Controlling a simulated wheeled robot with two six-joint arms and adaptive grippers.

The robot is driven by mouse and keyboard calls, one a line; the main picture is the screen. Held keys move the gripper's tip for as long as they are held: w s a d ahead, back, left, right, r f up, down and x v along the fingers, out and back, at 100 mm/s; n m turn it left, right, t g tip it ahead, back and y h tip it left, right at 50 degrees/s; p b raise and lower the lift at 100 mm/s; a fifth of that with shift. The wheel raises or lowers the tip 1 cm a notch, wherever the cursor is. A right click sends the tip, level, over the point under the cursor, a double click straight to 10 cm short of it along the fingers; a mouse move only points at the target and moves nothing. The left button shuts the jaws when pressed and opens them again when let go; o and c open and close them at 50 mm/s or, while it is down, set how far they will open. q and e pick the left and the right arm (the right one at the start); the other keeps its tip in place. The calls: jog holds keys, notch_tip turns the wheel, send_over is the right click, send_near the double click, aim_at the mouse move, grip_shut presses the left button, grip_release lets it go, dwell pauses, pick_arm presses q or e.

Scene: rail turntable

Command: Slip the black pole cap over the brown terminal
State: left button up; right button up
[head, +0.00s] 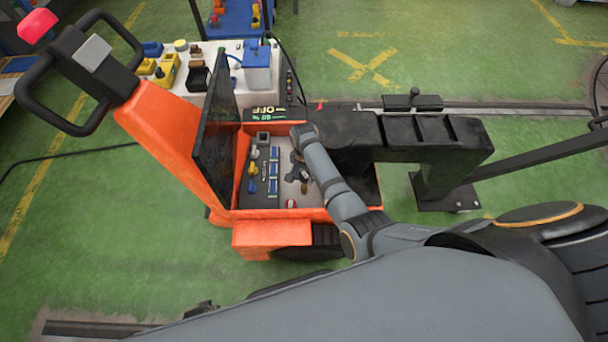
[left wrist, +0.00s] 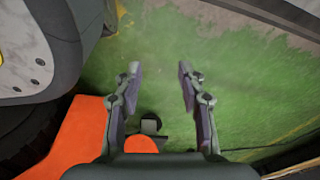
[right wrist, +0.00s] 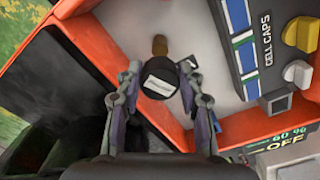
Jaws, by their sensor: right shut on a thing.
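My right gripper (head: 300,173) is over the open compartment of the orange cart in the head view. In the right wrist view it (right wrist: 160,70) is shut on the black pole cap (right wrist: 159,80), which shows a pale mark on its face. The brown terminal (right wrist: 159,45) shows just past the cap, uncovered; I cannot tell how far apart they are. In the head view the brown terminal (head: 304,188) stands small beside the gripper, and the cap cannot be made out. My left gripper (left wrist: 160,75) is open and empty above the green floor in the left wrist view.
The cart's orange rim (right wrist: 98,65) runs close to the gripper. A panel with blue and green strips, marked CELL CAPS (right wrist: 255,45), stands at the right. The raised dark lid (head: 215,125) is left of the compartment. A white bench (head: 220,55) with several parts stands behind.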

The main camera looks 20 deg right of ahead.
aim_at(304, 187)
jog(key=shift+f+b, duration=0.7)
jog(key=shift+f, duration=0.15)
jog(key=shift+f+b, duration=0.65)
jog(key=shift+b, duration=0.15)
jog(key=shift+f+b, duration=0.5)
jog(key=shift+b, duration=0.05)
jog(key=shift+f+b, duration=0.4)
jog(key=shift+f, duration=0.4)
grip_shut()
pick_arm(q)
jog(key=w+d+r, duration=0.2)
jog(key=w+r, duration=0.2)
jog(key=r, duration=0.2)
jog(key=w+d+r+b, duration=0.1)
jog(key=w+r, duration=0.3)
jog(key=r, duration=0.2)
jog(key=shift+w+d+r+h, duration=0.15)
jog(key=shift+d+r+h, duration=0.15)
jog(key=shift+d+r, duration=0.1)
pick_arm(e)
jog(key=shift+s+f, duration=0.2)
jog(key=shift+f, duration=0.55)
pick_arm(q)
jog(key=shift+f+b, duration=0.3)
pick_arm(e)
jog(key=shift+f, duration=0.6)
